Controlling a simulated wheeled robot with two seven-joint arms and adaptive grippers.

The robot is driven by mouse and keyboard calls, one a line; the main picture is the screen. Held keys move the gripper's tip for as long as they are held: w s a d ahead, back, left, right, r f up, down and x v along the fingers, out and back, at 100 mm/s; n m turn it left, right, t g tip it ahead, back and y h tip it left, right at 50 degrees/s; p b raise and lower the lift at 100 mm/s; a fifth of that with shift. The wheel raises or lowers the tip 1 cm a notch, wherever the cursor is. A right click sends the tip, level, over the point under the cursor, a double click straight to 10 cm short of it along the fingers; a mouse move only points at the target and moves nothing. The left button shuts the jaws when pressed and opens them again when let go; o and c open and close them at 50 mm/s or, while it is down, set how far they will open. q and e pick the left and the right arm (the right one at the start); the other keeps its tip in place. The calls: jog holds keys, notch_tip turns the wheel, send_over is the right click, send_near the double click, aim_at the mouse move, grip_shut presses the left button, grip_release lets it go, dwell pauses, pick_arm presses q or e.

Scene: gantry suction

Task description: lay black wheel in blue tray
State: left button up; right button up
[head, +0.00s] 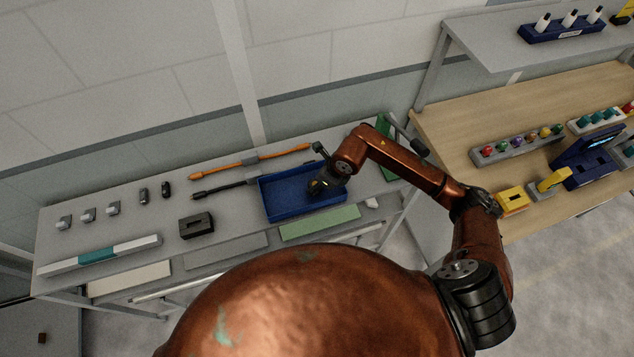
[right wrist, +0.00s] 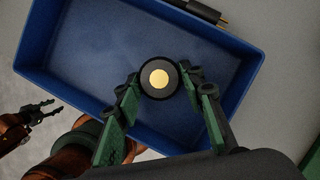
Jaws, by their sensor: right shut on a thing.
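The blue tray (head: 265,203) lies on the grey workbench, and it fills much of the right wrist view (right wrist: 90,22). My right gripper (head: 320,184) reaches down into the area of the tray. In the right wrist view its green-padded fingers (right wrist: 160,92) are shut on the black wheel (right wrist: 147,90), a round black disc with a yellow centre. The wheel is over the tray floor; I cannot tell whether it touches it. My left gripper (right wrist: 48,112) shows at the left edge of the right wrist view, beyond the tray, with fingers apart and empty. It is not visible in the head view.
An orange bar (head: 240,165) and a black tool (head: 222,189) lie beside the tray. A black block (head: 196,225) stands to the left, a green mat (head: 320,222) in front. A wooden table (head: 450,120) with yellow and coloured parts stands to the right.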

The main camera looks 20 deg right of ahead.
jog(key=shift+f, duration=0.15)
jog(key=shift+f, duration=0.1)
jog(key=o, duration=1.3)
jog(key=shift+r, duration=0.25)
jog(key=b+v, duration=0.2)
jog(key=v, duration=0.9)
jog(key=shift+s+r, duration=0.2)
jog(key=shift+r, duration=0.1)
jog(key=shift+d, duration=0.1)
